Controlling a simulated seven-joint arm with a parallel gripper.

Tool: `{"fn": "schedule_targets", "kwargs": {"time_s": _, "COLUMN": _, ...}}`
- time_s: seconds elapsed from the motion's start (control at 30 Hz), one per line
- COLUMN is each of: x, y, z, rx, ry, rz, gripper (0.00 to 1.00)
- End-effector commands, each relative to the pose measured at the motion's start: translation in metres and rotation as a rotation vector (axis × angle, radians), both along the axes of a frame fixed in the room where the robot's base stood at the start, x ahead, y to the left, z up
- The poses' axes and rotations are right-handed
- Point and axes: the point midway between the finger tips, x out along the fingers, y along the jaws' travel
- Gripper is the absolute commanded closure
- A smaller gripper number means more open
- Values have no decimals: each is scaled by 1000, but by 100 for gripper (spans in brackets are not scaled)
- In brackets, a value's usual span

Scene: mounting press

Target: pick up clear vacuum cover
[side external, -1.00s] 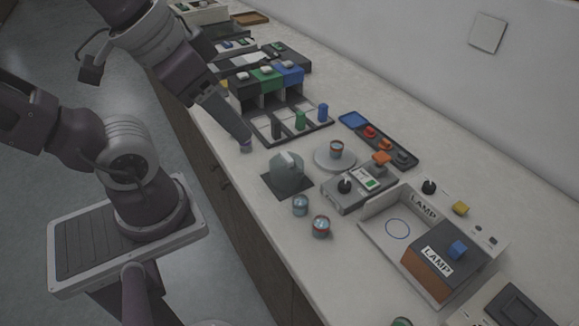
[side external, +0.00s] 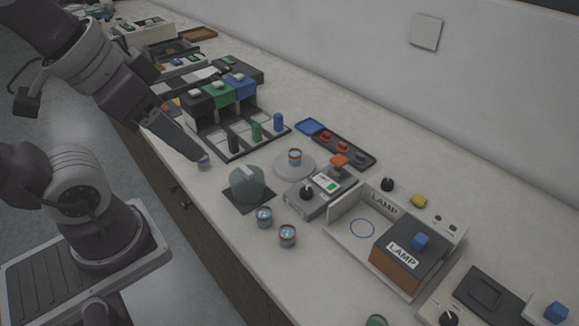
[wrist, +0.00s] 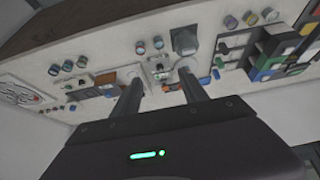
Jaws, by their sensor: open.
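A grey, see-through dome-shaped cover with a ridge-like handle on top, which I take to be the clear vacuum cover (side external: 247,184), stands on a dark square mat (side external: 236,205) near the counter's front edge. It also shows in the wrist view (wrist: 184,42), beyond the right fingertip. My gripper (side external: 197,157) is left of the cover in the side view, above the counter and apart from it. In the wrist view my gripper (wrist: 158,78) has its two fingers spread with nothing held between them. What is inside the cover is not clear.
Two small jars (side external: 264,217) (side external: 287,236) stand just right of the cover. A round plate (side external: 280,168) with a jar (side external: 295,156) and a grey control box (side external: 312,193) are behind. Another jar (side external: 204,164) shows at my fingertips. A divided rack (side external: 235,133) stands behind my gripper.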

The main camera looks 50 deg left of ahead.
Motion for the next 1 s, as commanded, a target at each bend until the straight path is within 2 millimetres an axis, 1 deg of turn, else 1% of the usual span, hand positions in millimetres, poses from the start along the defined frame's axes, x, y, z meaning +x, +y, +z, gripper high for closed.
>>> {"fn": "schedule_targets", "kwargs": {"time_s": 0.47, "x": 0, "y": 0, "z": 0, "rx": 0, "ry": 0, "rz": 0, "gripper": 49}}
{"fn": "schedule_targets", "kwargs": {"time_s": 0.5, "x": 0, "y": 0, "z": 0, "rx": 0, "ry": 0, "rz": 0, "gripper": 41}}
{"fn": "schedule_targets", "kwargs": {"time_s": 0.67, "x": 0, "y": 0, "z": 0, "rx": 0, "ry": 0, "rz": 0, "gripper": 10}}
{"fn": "schedule_targets", "kwargs": {"time_s": 0.7, "x": 0, "y": 0, "z": 0, "rx": 0, "ry": 0, "rz": 0, "gripper": 2}}
{"fn": "schedule_targets", "kwargs": {"time_s": 0.73, "x": 0, "y": 0, "z": 0, "rx": 0, "ry": 0, "rz": 0, "gripper": 0}}
{"fn": "schedule_targets", "kwargs": {"time_s": 0.93, "x": 1, "y": 0, "z": 0, "rx": 3, "ry": 2, "rz": -4, "gripper": 0}}
{"fn": "schedule_targets", "kwargs": {"time_s": 0.97, "x": 3, "y": 1, "z": 0, "rx": 12, "ry": 8, "rz": -15, "gripper": 0}}
{"fn": "schedule_targets", "kwargs": {"time_s": 1.0, "x": 9, "y": 3, "z": -2, "rx": 39, "ry": 26, "rz": -49, "gripper": 0}}
